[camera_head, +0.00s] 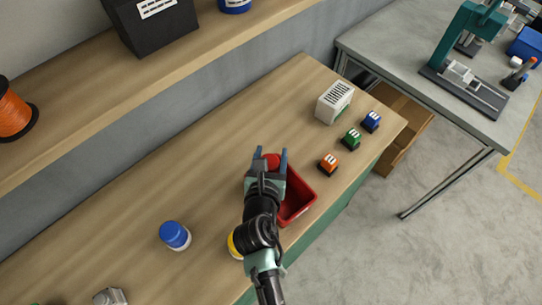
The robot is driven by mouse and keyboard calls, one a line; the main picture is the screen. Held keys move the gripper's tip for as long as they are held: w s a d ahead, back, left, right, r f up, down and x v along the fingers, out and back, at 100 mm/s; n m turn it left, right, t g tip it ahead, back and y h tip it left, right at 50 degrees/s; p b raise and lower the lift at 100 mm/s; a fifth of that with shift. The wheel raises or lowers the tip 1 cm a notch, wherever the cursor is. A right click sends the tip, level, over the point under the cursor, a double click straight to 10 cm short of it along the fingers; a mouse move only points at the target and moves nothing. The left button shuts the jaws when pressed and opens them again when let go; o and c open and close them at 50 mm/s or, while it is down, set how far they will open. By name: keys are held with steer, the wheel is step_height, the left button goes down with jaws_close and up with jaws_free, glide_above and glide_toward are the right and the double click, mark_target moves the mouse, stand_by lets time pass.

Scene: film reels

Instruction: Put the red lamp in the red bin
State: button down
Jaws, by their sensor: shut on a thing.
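The red lamp (271,161) shows as a small red rounded top between the fingers of my gripper (270,158). My gripper is shut on it. The red bin (298,199) is an open red box on the wooden bench, just right of my gripper and partly hidden behind my wrist. The lower part of the lamp is hidden by my gripper.
A blue-capped jar (175,235) stands at left. A yellow thing (235,244) is partly hidden by my arm. The bench middle-left is clear.

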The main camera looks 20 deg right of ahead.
steer(key=shift+f, duration=0.3)
steer(key=shift+f, duration=0.55)
steer(key=shift+c, duration=0.8)
jaws_free()
steer(key=shift+r, duration=0.15)
steer(key=v, duration=1.2)
steer(key=shift+r, duration=0.45)
